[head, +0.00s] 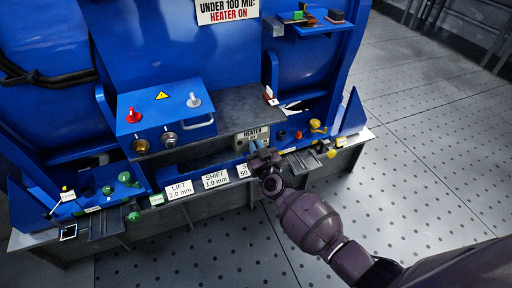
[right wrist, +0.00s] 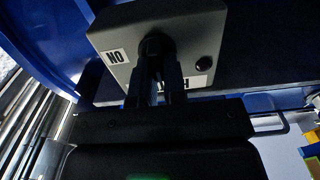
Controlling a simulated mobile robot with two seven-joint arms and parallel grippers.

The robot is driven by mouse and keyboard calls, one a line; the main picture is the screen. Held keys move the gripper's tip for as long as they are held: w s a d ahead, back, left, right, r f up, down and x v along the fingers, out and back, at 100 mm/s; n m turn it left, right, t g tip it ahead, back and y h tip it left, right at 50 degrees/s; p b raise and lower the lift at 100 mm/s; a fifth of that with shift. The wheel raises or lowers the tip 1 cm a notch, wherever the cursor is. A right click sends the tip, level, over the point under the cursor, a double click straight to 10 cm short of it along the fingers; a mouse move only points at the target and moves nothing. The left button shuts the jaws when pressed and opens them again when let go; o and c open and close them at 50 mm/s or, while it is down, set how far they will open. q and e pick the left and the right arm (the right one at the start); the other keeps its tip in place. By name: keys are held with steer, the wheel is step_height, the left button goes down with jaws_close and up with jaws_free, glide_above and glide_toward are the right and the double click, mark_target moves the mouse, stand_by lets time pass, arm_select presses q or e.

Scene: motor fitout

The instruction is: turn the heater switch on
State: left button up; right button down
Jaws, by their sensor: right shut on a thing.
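The heater switch box (head: 252,133), a small grey box lettered HEATER, is fixed at the front of the blue machine, right of centre. In the right wrist view the box (right wrist: 120,34) fills the top, with a white ON label (right wrist: 117,57) on its left side. Its dark round knob (right wrist: 156,43) is partly hidden by my fingers. My right gripper (head: 255,147) reaches the box from the front; in the right wrist view its fingers (right wrist: 157,70) are shut on the knob. Another label on the box is half covered by them. My left gripper is not in view.
A sign (head: 228,11) above reads UNDER 100 MΩ: HEATER ON. A blue control box (head: 160,118) with red and white knobs stands to the left. White cards (head: 216,180) line the front edge. Small parts sit in trays at both sides. The floor at right is clear.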

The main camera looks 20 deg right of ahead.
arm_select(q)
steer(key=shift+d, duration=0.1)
arm_select(e)
steer(key=shift+m, duration=0.3)
arm_select(q)
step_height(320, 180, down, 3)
steer(key=b, duration=0.3)
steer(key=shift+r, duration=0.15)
arm_select(e)
steer(key=m, duration=0.5)
steer(key=d+f+m, duration=0.1)
steer(key=m, duration=1.1)
steer(key=shift+d+f, duration=0.15)
steer(key=shift+f, duration=0.1)
steer(key=c, duration=1.2)
jaws_free()
steer(key=shift+r, duration=0.1)
